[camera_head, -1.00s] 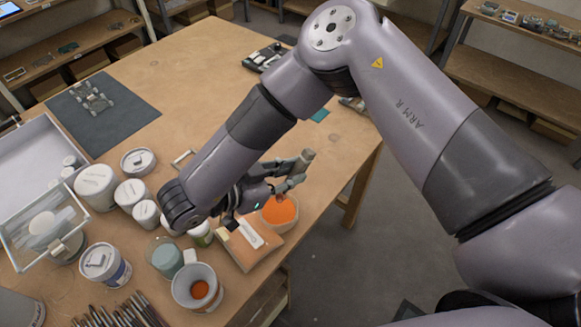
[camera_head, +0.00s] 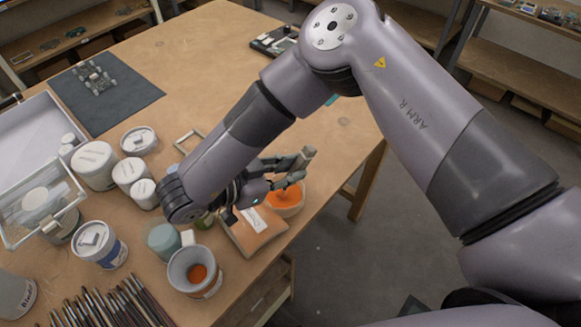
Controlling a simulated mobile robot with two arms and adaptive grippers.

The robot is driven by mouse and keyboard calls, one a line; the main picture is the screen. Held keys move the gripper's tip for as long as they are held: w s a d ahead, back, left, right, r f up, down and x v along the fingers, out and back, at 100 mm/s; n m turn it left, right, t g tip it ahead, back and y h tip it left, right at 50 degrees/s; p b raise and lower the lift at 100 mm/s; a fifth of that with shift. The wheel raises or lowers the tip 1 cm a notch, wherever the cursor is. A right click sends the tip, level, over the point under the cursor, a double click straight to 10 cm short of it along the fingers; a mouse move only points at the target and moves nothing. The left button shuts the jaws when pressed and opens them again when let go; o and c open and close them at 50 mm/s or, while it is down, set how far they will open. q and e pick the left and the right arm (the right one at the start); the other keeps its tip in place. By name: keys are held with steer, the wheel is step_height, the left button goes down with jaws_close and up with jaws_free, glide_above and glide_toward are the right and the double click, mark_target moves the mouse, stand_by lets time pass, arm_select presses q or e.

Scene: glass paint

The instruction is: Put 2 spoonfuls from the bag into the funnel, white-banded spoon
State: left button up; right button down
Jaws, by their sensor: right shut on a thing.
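My right gripper (camera_head: 291,176) is shut on a pale tan upright handle (camera_head: 304,158), most likely the spoon's. It is just above the open mouth of the bag (camera_head: 255,231). The bag is tan with a white label and holds bright orange powder (camera_head: 287,196). The handle's lower end and any white band are hidden by the fingers, and I cannot tell whether the spoon's bowl is in the powder. The funnel (camera_head: 184,262) is a grey-white, wide-mouthed vessel to the lower left, with some orange powder inside. My left gripper is not in view.
Several brushes (camera_head: 115,303) lie at the front. A clear-sided box (camera_head: 40,208) is at far left. The table's middle is clear beyond my arm.

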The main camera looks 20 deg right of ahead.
mark_target(303, 156)
stand_by(0.5)
steer(key=shift+d+r+p, duration=0.45)
steer(key=shift+r+p, duration=0.05)
steer(key=shift+r, duration=0.4)
steer(key=shift+d+r+p, duration=0.45)
steer(key=shift+r, duration=0.4)
steer(key=shift+r+p, duration=1.2)
steer(key=shift+r, duration=1.05)
steer(key=shift+w, duration=0.1)
